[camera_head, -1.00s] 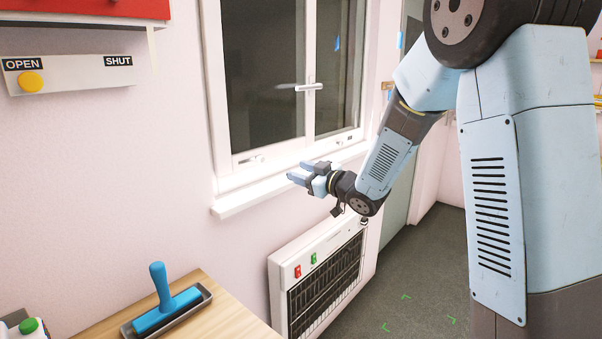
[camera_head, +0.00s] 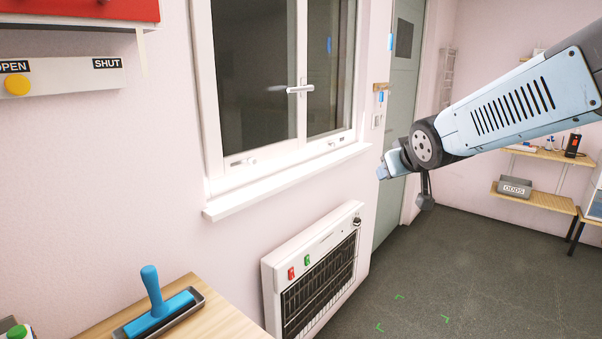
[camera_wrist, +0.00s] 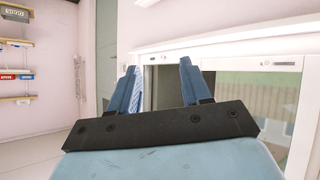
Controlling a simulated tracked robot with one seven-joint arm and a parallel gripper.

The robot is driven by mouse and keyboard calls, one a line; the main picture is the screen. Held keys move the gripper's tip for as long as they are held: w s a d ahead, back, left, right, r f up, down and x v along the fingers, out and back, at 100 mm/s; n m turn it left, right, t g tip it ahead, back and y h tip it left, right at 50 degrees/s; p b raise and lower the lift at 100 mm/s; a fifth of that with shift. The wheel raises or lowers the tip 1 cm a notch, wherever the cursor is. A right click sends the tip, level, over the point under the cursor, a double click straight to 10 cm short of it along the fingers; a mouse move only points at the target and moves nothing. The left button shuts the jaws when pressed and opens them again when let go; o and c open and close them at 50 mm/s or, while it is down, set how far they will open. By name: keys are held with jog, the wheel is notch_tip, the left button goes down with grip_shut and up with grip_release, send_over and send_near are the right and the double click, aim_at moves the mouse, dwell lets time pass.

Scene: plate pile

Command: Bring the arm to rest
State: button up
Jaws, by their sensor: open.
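My gripper (camera_head: 388,168) is in the air to the right of the window, in front of the grey-green door in the head view. My blue-grey arm reaches in from the right edge and hides part of the room behind it. In the wrist view, the two blue fingers of my gripper (camera_wrist: 157,88) stand apart with nothing between them. The window frame and sill show beyond them.
The closed window (camera_head: 300,75) has a white sill (camera_head: 285,182) below it, with a white heater (camera_head: 313,268) under that. Shelves (camera_head: 540,197) with a grey box stand at right. Open floor (camera_head: 440,270) lies between.

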jog(key=s+d+f+m+g, duration=0.1)
jog(key=s+g, duration=0.2)
jog(key=s, duration=0.8)
jog(key=s+d+f+m+g, duration=0.1)
jog(key=s+m+g, duration=0.1)
jog(key=s, duration=0.9)
jog(key=shift+d+f+g+h, duration=0.25)
jog(key=shift+f+g+h, duration=0.05)
jog(key=shift+g+h, duration=0.1)
jog(key=shift+w, duration=0.1)
jog(key=shift+c, duration=0.5)
dwell(0.8)
